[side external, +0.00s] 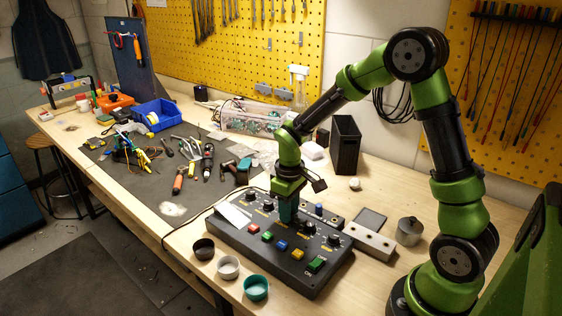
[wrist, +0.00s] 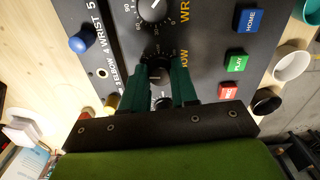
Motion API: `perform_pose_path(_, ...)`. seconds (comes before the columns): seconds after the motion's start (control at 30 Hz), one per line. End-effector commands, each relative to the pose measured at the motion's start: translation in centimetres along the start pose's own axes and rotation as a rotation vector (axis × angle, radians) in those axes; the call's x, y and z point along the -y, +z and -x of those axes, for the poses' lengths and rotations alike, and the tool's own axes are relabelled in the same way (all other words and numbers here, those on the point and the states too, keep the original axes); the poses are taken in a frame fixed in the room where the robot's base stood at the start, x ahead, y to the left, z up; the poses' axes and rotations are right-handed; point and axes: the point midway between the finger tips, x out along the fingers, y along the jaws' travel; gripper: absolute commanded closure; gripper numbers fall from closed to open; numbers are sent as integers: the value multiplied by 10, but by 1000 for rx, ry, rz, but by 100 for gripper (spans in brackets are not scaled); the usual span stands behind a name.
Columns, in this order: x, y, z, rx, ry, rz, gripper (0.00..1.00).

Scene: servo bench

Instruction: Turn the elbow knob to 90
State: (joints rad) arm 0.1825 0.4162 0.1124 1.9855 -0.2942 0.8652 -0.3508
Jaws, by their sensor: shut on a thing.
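The dark control panel (side external: 232,240) lies on the bench with a row of knobs and coloured buttons. My gripper (side external: 287,218) points down at the knob row. In the wrist view my gripper's (wrist: 162,72) teal fingers are shut on the elbow knob (wrist: 158,76), one finger on each side. The label beside it is partly covered and ends in "OW". The knob's pointer and scale are too covered to read. In the side view the fingers hide this knob. The wrist knob (wrist: 152,9) is free beside it.
Blue (wrist: 250,20), green (wrist: 236,63) and red (wrist: 228,90) buttons sit near the gripper. A blue peg (wrist: 81,43) stands on the other side. Black (side external: 204,249), white (side external: 228,267) and teal (side external: 256,289) cups stand before the panel. A metal block (side external: 373,241) is right of it.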

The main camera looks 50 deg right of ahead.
Motion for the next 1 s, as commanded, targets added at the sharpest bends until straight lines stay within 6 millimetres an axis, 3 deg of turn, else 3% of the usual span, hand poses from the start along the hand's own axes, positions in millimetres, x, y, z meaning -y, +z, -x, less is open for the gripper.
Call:
perform_pose_path(0.77,0,0,1,1,0,101,100)
perform_pose_path(0.8,0,0,1,0,0,101,67)
perform_pose_path(0.93,0,0,1,0,0,102,47)
perform_pose_path(1.0,0,0,1,0,0,102,46)
